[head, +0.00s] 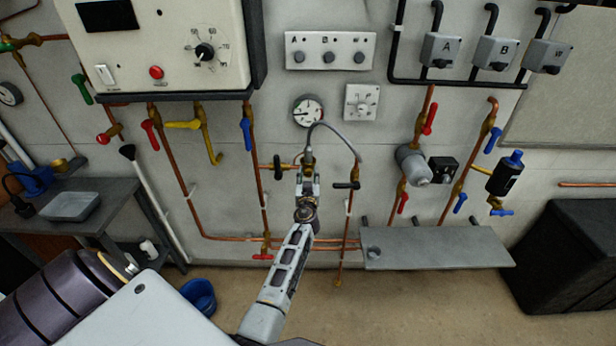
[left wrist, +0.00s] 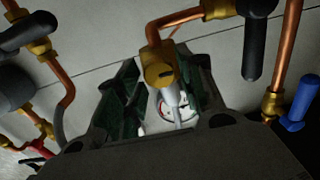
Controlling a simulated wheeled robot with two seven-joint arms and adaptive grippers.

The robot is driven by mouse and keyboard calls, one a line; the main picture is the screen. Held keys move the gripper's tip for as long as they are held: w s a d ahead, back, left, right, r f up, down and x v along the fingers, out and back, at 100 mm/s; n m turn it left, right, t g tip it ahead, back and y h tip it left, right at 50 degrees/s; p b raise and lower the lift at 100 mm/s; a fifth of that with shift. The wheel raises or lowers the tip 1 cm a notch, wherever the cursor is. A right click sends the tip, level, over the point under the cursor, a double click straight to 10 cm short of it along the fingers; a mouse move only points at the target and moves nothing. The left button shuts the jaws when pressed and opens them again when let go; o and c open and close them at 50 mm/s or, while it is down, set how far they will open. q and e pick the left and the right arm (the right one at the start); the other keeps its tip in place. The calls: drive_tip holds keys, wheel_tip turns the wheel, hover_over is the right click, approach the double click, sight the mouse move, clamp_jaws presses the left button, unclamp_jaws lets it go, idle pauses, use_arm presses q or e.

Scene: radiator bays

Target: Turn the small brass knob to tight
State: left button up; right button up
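A small brass piece with a dark slot (left wrist: 160,70), on the end of a bent copper pipe, sits in the middle of the left wrist view; it seems to be the small brass knob. In the head view it is a small brass spot (head: 309,156) under the grey hose loop, partly hidden by the gripper. My left gripper (head: 308,176) is just below and in front of it. In the left wrist view its two dark green fingers (left wrist: 156,82) stand apart, one on each side of the brass piece; contact cannot be told. My right gripper is out of view.
A black-handled valve (head: 345,185) is close right of the gripper, another (head: 280,167) close left. A curved grey hose (head: 345,137) arches above it. A round gauge (head: 307,110) is on the wall above. A grey shelf (head: 436,247) juts out at lower right.

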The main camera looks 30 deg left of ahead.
use_arm(q)
drive_tip(key=c, duration=0.6)
